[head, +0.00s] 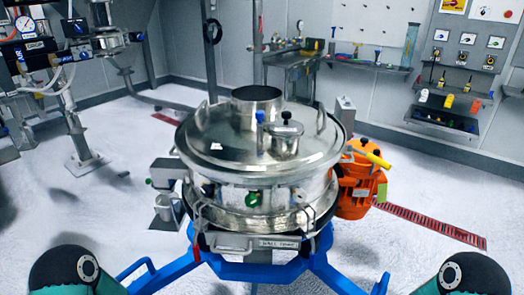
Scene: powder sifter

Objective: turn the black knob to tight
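The powder sifter (262,165) is a round steel drum with a domed lid, standing in the middle of the head view. A small black knob (286,116) stands upright on a small round steel cover (281,137) on the front right of the lid. Whether it is loose or tight cannot be told. A blue-topped post (260,117) stands just left of it. Only dark, rounded parts of my two arms show at the bottom left and bottom right corners. Both grippers are out of view, and nothing touches the knob.
A blue frame (255,270) carries the sifter, with legs spreading towards me. An orange motor (355,182) with a yellow handle sits at its right side. A wide steel neck (257,104) rises from the lid. A workbench (290,62) stands behind. The space above the lid is clear.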

